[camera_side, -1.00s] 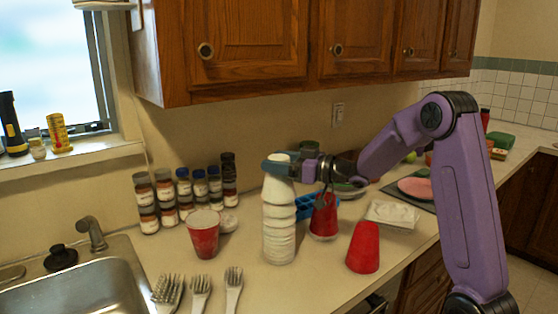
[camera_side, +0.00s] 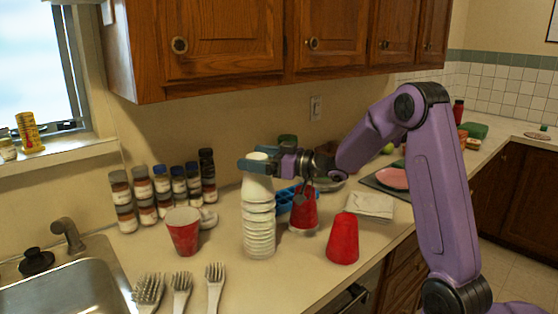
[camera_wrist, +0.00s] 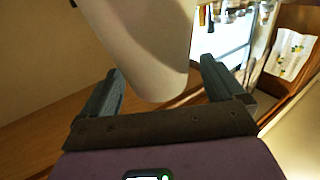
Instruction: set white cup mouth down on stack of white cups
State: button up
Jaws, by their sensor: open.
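A white cup (camera_side: 257,186) stands mouth down on top of the tall stack of white cups (camera_side: 258,232) on the counter. My gripper (camera_side: 258,165) is at the narrow upper end of this top cup, with its jaws open. In the wrist view the white cup (camera_wrist: 145,45) lies between the two spread fingers of my gripper (camera_wrist: 163,70), with a visible gap on the right side. The far finger is partly hidden by the cup in the side view. The stack looks upright.
Upright red cup (camera_side: 184,232) is left of the stack; upside-down red cup (camera_side: 343,240) is right. Another red cup (camera_side: 303,210) and a blue tray (camera_side: 283,204) are close behind. Brushes (camera_side: 181,291) lie in front, near the sink (camera_side: 75,285). Cabinets (camera_side: 222,45) hang above.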

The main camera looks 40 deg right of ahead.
jog(key=v, duration=1.7)
jog(key=shift+w+a+f+g+h, duration=1.85)
jog(key=shift+w+f+h, duration=0.4)
jog(key=shift+f, duration=0.45)
jog(key=s+a+f+n+g, duration=0.1)
jog(key=s+a+f+g, duration=0.2)
jog(key=s, duration=0.1)
jog(key=s+f+n+g+h, duration=0.2)
jog(key=s+g, duration=0.2)
jog(key=s, duration=1)
jog(key=s+f+n+g+h, duration=0.2)
jog(key=s+n+g, duration=0.1)
jog(key=s, duration=1.2)
jog(key=shift+d+n+g, duration=0.2)
jog(key=shift+n+g, duration=0.1)
jog(key=shift+g, duration=0.55)
